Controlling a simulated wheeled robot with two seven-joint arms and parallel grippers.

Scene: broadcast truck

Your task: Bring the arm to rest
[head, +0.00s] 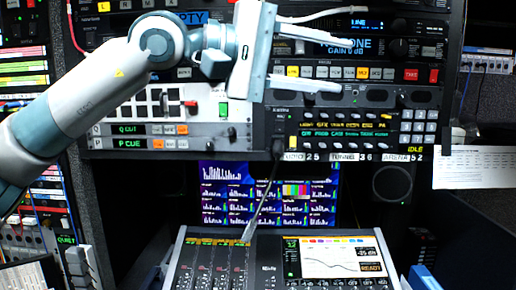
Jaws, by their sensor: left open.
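My left arm comes in from the left edge and reaches up across the equipment rack. My left gripper (312,62) is in front of the upper rack panels, with its two pale fingers pointing right, spread apart, and nothing between them. The gripper body hides part of the rack behind it. I cannot tell whether the fingers touch the panels. My right gripper is not in view.
A mixing console (215,284) with a lit screen (340,258) stands at the bottom centre. A multi-view monitor (215,205) sits behind it. A paper sheet (475,155) hangs at the right.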

